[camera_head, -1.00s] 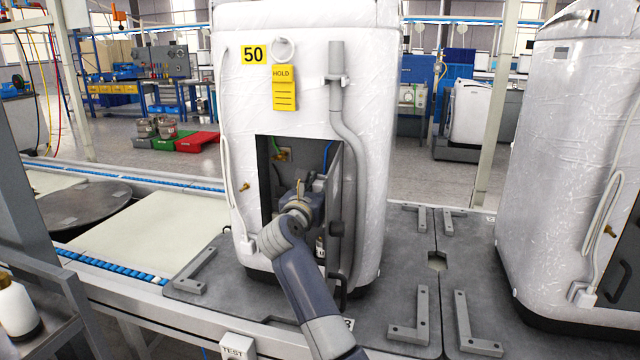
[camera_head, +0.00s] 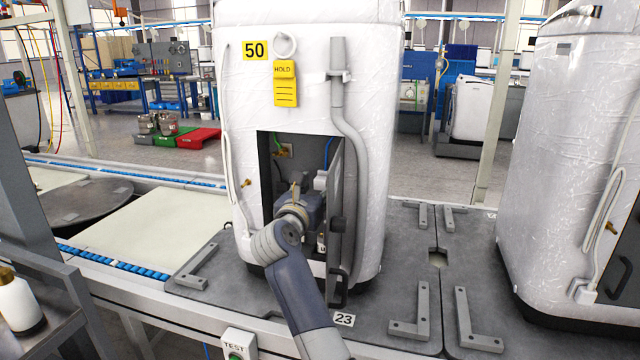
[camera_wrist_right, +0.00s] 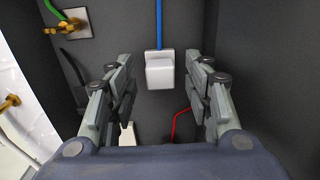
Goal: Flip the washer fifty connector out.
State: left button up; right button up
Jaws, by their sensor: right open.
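Washer fifty (camera_head: 230,120) is a white, film-wrapped machine with a yellow 50 label (camera_head: 255,50) and a HOLD tag (camera_head: 285,84). Its low hatch is open, with the grey door (camera_head: 335,210) swung out on the right. My right gripper (camera_wrist_right: 163,100) is inside the dark cavity, open and empty. A white block-shaped connector (camera_wrist_right: 160,72) on a blue wire (camera_wrist_right: 159,22) sits at the cavity's back wall, between and beyond the fingers. I see no finger touching it. My left gripper is not in view.
In the wrist view, a brass fitting (camera_wrist_right: 65,27) with a green wire is at upper left, and a red wire (camera_wrist_right: 178,122) is low. A grey hose (camera_head: 350,130) runs down the washer front beside the hatch. Another wrapped washer (camera_head: 565,150) stands right.

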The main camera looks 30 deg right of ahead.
jog(key=v, duration=0.9)
